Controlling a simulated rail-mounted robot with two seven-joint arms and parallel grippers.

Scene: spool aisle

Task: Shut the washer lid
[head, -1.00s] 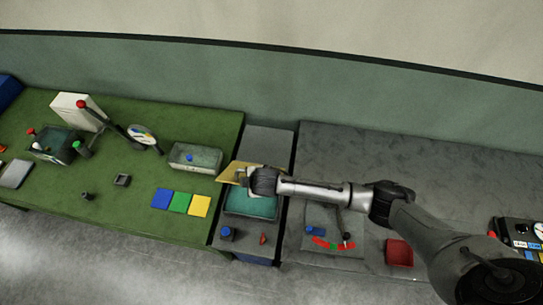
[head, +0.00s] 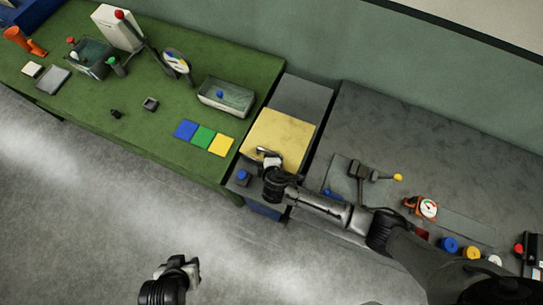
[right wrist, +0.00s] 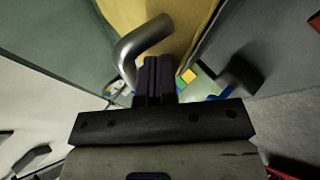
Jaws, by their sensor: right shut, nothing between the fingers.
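The washer's yellow lid (head: 283,132) lies over the tub in the head view and looks about flat; no tub interior shows. I cannot tell whether a small gap is left under its front edge. The washer (head: 242,190) has a blue knob (head: 242,175) on its front part. My right gripper (head: 270,160) is shut and empty at the lid's front edge. In the right wrist view its closed fingers (right wrist: 154,75) are beside a silver bar handle (right wrist: 145,40) by the yellow lid (right wrist: 185,25). My left gripper (head: 178,266) is low over the floor, away from the washer; its jaw opening is unclear.
A green table (head: 150,75) on the left bears a grey bin (head: 226,97) and blue, green and yellow squares (head: 203,138). A grey bench (head: 430,165) on the right bears a lever (head: 360,172) and a gauge (head: 428,208). The floor in front is clear.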

